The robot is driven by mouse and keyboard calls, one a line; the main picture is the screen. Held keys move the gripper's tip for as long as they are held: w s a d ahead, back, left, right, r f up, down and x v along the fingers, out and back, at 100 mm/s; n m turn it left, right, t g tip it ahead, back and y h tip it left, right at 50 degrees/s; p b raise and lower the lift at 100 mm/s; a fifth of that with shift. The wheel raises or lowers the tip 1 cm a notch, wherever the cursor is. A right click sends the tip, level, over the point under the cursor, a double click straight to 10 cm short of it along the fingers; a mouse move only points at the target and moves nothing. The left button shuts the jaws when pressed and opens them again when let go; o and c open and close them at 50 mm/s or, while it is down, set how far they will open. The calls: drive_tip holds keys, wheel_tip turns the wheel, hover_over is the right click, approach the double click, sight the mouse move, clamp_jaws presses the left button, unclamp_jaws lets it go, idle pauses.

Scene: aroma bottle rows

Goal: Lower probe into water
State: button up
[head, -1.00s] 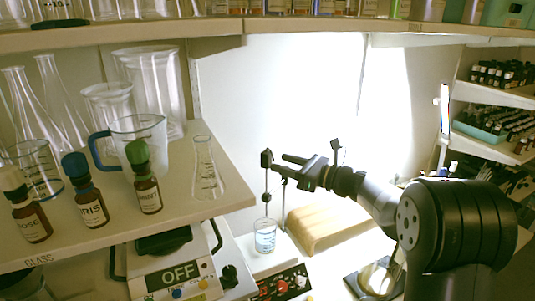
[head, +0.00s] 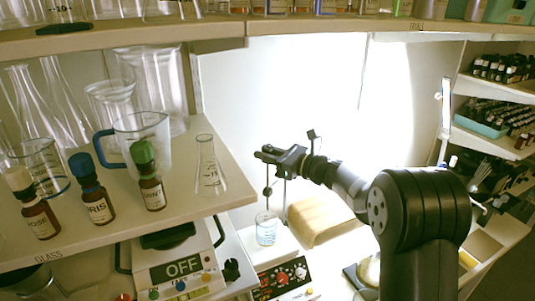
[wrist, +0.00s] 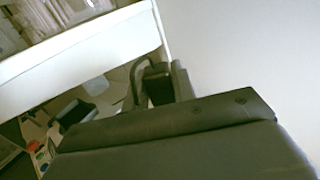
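The probe (head: 267,191) is a thin dark vertical rod with a small ball partway down, in the head view. It hangs over a small glass beaker (head: 267,231) of pale blue water on a white hotplate. The blur hides whether its tip touches the water. My gripper (head: 262,154) is at the top of the probe, above the beaker, with its two fingers pointing left. The probe's black top block is hard to tell apart from the fingers. In the wrist view a dark block (wrist: 157,84) shows beyond my gripper's dark body; the finger gap is unclear.
A thin stand rod (head: 285,193) rises just right of the probe. The glassware shelf (head: 215,195) juts in at left with bottles and a flask (head: 209,170). A tan block (head: 325,220) lies right.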

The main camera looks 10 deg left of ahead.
sight(267, 189)
clamp_jaws()
wheel_tip(267, 189, down, 10)
drive_tip(key=b, duration=0.7)
drive_tip(key=shift+b, duration=0.3)
drive_tip(key=shift+f, duration=0.1)
drive_tip(key=shift+o, duration=1.2)
unclamp_jaws()
drive_tip(key=shift+o, duration=1.3)
drive_tip(key=b+v, duration=0.2)
drive_tip(key=v, duration=0.9)
